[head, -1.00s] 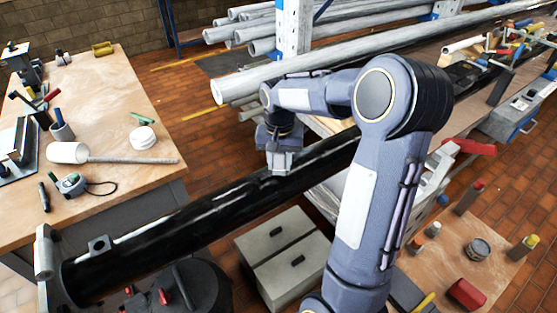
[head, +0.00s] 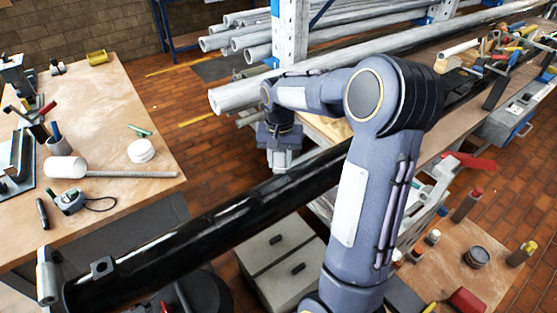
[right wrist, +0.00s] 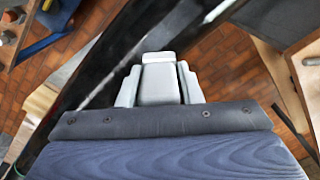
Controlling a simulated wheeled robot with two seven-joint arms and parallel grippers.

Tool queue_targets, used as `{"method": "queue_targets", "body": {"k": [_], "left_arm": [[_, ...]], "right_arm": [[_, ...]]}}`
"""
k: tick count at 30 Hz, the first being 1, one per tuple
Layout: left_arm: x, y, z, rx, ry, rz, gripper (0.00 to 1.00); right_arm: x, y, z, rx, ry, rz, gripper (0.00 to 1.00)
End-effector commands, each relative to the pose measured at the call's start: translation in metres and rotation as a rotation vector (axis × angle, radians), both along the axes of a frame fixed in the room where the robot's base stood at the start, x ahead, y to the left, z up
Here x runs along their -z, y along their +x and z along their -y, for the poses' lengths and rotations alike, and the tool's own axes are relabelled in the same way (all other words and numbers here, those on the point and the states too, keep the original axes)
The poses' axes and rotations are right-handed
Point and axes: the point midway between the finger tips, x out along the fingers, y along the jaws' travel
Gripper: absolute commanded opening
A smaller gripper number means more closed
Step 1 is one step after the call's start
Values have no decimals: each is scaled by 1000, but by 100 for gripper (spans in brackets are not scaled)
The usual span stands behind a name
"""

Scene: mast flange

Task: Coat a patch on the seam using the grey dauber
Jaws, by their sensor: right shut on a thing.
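A long black tube (head: 215,222) runs diagonally across the head view, with pale streaks along its top. I cannot tell the seam from glare. My right gripper (head: 281,160) is at the tube's far side, seemingly above it, its fingers pointing down. In the right wrist view the right gripper (right wrist: 160,84) is shut on a pale grey block, which I take for the grey dauber (right wrist: 159,72). The black tube (right wrist: 105,68) passes beyond it on the left. Contact between them is not visible. The dauber's working face is hidden. My left gripper is not in view.
A wooden bench (head: 110,100) at left holds a mallet (head: 66,168), a white round tub (head: 141,151) and tools. A rack of pale pipes (head: 240,92) stands behind. Grey drawers (head: 280,265) sit below the tube. A lower board (head: 480,225) at right holds cans and bottles.

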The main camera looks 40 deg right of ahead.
Motion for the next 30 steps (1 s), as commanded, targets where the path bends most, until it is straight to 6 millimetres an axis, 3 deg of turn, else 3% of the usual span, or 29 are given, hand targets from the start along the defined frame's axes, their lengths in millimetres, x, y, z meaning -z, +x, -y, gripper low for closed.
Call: {"method": "queue_targets", "body": {"k": [15, 30], "left_arm": [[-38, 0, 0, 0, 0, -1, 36], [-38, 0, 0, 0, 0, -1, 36]], "right_arm": [[-48, -2, 4, -3, -1, 1, 9], [-48, -2, 4, -3, -1, 1, 9]]}}
